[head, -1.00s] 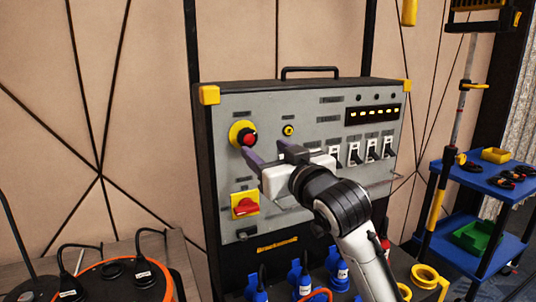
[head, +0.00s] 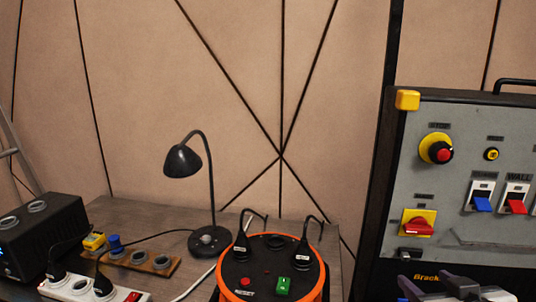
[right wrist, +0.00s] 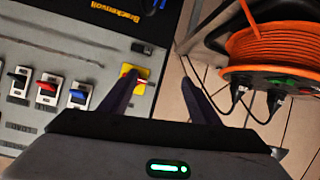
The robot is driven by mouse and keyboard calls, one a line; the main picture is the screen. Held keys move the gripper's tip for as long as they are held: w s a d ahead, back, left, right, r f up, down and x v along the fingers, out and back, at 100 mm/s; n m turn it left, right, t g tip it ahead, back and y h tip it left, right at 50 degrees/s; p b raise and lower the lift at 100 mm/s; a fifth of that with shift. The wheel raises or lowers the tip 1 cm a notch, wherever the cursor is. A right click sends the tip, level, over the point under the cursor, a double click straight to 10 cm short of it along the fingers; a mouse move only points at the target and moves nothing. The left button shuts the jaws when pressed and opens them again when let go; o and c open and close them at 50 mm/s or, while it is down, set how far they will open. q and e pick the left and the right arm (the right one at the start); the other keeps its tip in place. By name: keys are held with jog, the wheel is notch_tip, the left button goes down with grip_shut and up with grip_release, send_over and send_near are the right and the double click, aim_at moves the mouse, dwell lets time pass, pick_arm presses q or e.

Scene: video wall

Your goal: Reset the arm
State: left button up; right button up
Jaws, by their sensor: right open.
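My right gripper (head: 436,288) shows at the bottom right of the head view, low in front of the grey control panel (head: 460,180). Its dark fingers are apart, with nothing between them. In the right wrist view the open fingers (right wrist: 160,66) point toward the space between the panel and an orange cable reel. The rest of my right arm is out of the head view. My left gripper is in neither current view.
The panel carries a red stop button (head: 445,155), a red rotary switch (head: 418,223) and blue and red levers (head: 482,204). A desk holds a black lamp (head: 184,160), a white power strip (head: 95,290) and the orange cable reel (head: 240,296).

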jog(key=s+a+f+n+g+y, duration=0.1)
jog(key=s+a+f+g, duration=0.35)
jog(key=s+f, duration=0.7)
jog(key=s+a+f+n+g+y, duration=0.1)
jog(key=s+a+f+g, duration=0.4)
jog(key=s+f, duration=0.65)
jog(key=w+a+f+t+y, duration=0.2)
jog(key=a+f+t, duration=0.3)
jog(key=f, duration=0.5)
jog(key=shift+w+a+f+t+y, duration=0.3)
jog(key=shift+w+a+f+t, duration=0.05)
jog(key=shift+f, duration=0.05)
